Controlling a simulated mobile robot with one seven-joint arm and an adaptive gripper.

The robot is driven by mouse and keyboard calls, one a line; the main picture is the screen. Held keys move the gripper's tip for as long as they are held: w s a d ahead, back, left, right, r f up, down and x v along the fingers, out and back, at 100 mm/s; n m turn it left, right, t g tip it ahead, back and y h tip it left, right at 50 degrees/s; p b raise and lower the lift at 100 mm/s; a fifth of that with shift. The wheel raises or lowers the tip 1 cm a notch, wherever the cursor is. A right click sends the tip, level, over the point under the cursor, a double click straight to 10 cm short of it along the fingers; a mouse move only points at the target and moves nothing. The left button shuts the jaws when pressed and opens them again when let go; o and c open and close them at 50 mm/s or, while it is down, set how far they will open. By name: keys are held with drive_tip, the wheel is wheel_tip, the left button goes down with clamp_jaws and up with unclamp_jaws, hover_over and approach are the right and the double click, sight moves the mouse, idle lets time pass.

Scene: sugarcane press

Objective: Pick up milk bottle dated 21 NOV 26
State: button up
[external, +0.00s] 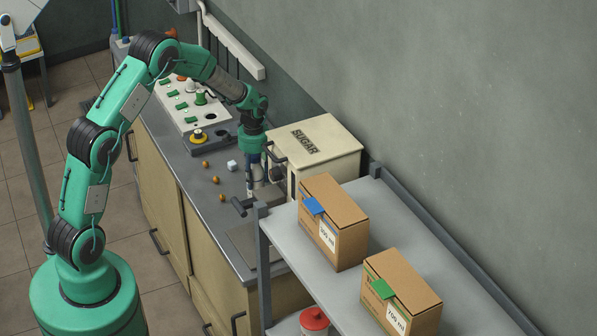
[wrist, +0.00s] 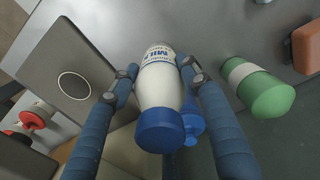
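A white milk bottle (wrist: 160,88) with a blue cap and a blue-lettered label lies between the fingers of my gripper (wrist: 157,72) in the wrist view. The label reads MILK; no date is legible. Both fingertips are at the bottle's sides, but I cannot tell whether they press on it. A second blue cap (wrist: 192,124) shows partly behind this bottle. In the external view my gripper (external: 257,178) points down at the counter beside the sugar box, and the bottle cannot be made out clearly there.
A green container (wrist: 262,92) with a pale band is right of the fingers. The SUGAR box (external: 335,145) stands close by my gripper. The shelf (external: 400,235) in front carries two cardboard boxes.

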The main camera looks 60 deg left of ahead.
sight(255, 165)
drive_tip(key=shift+r, duration=0.1)
drive_tip(key=shift+c, duration=0.4)
drive_tip(key=shift+w+r, duration=0.1)
drive_tip(key=shift+r, duration=0.7)
wheel_tip(255, 165, up, 2)
drive_tip(key=shift+r+p, duration=0.15)
drive_tip(key=shift+p, duration=0.3)
drive_tip(key=s+d, duration=0.3)
drive_tip(key=s, duration=0.4)
drive_tip(key=s+d+r+p, duration=0.1)
drive_tip(key=s+d, duration=0.2)
drive_tip(key=s, duration=0.5)
drive_tip(key=shift+d, duration=0.1)
